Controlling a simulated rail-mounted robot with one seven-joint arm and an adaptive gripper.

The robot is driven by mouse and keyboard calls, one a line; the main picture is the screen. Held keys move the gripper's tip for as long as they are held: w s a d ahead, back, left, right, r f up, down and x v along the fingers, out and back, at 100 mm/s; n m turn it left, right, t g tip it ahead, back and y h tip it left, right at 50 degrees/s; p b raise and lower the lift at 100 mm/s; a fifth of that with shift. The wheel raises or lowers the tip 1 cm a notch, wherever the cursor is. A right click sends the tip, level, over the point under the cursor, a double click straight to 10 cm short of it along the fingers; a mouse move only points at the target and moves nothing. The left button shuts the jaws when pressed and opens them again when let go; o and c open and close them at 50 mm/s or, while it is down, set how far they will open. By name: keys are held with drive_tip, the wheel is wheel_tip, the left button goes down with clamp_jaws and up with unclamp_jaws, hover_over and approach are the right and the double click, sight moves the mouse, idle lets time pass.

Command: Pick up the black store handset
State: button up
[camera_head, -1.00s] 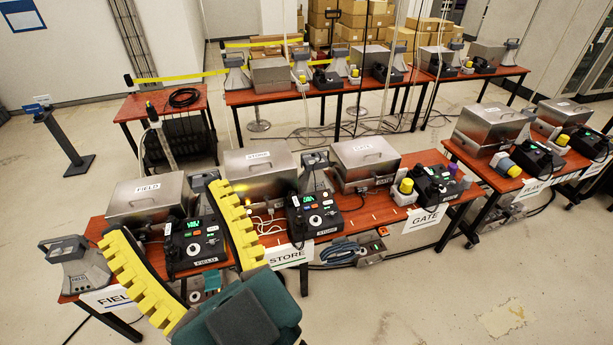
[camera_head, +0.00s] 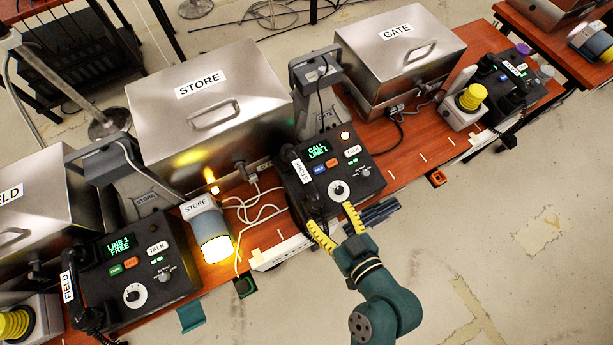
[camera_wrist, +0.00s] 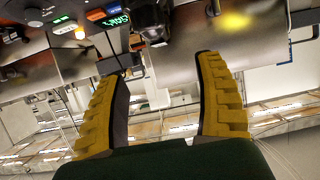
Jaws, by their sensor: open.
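The black store handset (camera_head: 306,187), with a white STORE label, rests along the left side of the black store phone (camera_head: 352,188), whose green screen reads CALL LINE 1. My gripper (camera_head: 331,215) is open, with its yellow ribbed fingers at the phone's front edge. The left finger is close to the handset's lower end, and I cannot tell whether they touch. In the wrist view my gripper (camera_wrist: 160,70) shows both fingers apart with nothing held. A black, blurred part, perhaps the handset's end, shows beyond the fingertips.
A lit STORE lamp (camera_head: 212,232) with white cables stands left of the phone. A metal STORE box (camera_head: 160,125) and a grey stand (camera_head: 318,75) are behind. The field phone (camera_head: 135,265) is at left, the gate phone (camera_head: 510,85) at right.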

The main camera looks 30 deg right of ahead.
sight(306, 179)
drive_tip(key=b+x, duration=0.1)
drive_tip(key=x, duration=0.8)
drive_tip(key=shift+w+f, duration=0.15)
drive_tip(key=shift+w, duration=0.15)
drive_tip(key=x, duration=0.3)
drive_tip(key=b+x, duration=0.1)
drive_tip(key=x, duration=0.1)
drive_tip(key=shift+w+d, duration=0.2)
drive_tip(key=shift+w, duration=0.1)
drive_tip(key=shift+r, duration=0.2)
clamp_jaws()
